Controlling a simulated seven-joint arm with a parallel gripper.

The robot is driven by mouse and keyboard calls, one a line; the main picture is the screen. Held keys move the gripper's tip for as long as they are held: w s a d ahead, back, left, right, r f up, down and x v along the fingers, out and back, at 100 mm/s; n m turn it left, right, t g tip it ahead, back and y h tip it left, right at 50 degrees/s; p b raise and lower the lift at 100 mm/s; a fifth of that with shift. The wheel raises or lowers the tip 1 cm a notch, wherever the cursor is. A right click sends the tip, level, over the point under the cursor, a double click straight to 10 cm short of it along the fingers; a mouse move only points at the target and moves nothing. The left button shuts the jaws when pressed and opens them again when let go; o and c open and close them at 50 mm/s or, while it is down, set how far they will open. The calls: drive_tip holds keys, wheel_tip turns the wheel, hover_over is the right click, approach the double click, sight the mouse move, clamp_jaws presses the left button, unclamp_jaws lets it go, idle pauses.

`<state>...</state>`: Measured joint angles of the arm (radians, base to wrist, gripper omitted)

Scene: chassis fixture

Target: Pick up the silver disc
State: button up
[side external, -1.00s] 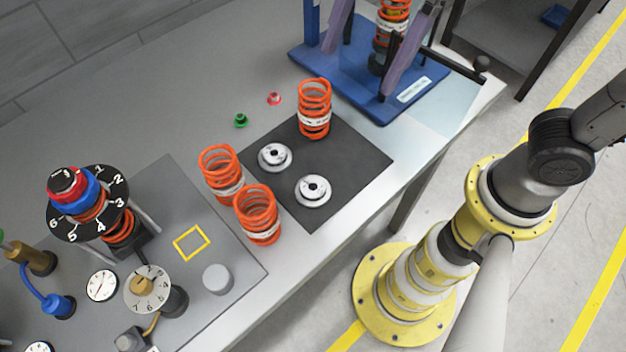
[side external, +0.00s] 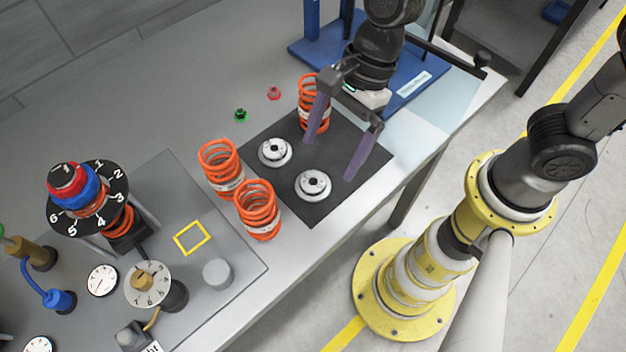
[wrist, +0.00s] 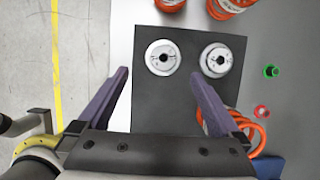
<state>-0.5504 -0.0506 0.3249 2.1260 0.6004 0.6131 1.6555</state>
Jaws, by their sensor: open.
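Two silver discs lie flat on a dark mat (side external: 262,140). One silver disc (side external: 313,184) is nearer the table's front edge, and the other silver disc (side external: 274,152) is farther back. In the wrist view they show side by side, the front disc (wrist: 162,57) on the left and the back disc (wrist: 216,60) on the right. My gripper (side external: 329,160) is open and empty above the mat's right part, with its purple fingers apart. In the wrist view my gripper (wrist: 158,75) has both discs beyond its fingertips, touching neither.
An orange spring (side external: 306,90) stands close behind my gripper's far finger. Two more orange springs (side external: 219,165) (side external: 258,210) stand left of the mat. A green piece (side external: 240,115) and a red piece (side external: 274,93) lie behind it. A blue stand (side external: 415,100) is at the back right.

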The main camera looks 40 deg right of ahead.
sight(312, 182)
drive_tip(key=shift+w+a+x, duration=0.1)
drive_tip(key=shift+w+x, duration=0.05)
drive_tip(key=shift+x, duration=1.5)
drive_tip(key=shift+w+a+x, duration=0.1)
drive_tip(key=shift+w+x, duration=0.05)
drive_tip(key=shift+x, duration=1.5)
drive_tip(key=shift+r, duration=0.1)
drive_tip(key=shift+c, duration=0.3)
drive_tip(key=c, duration=1.3)
drive_tip(key=shift+c, duration=0.2)
drive_tip(key=shift+r, duration=0.1)
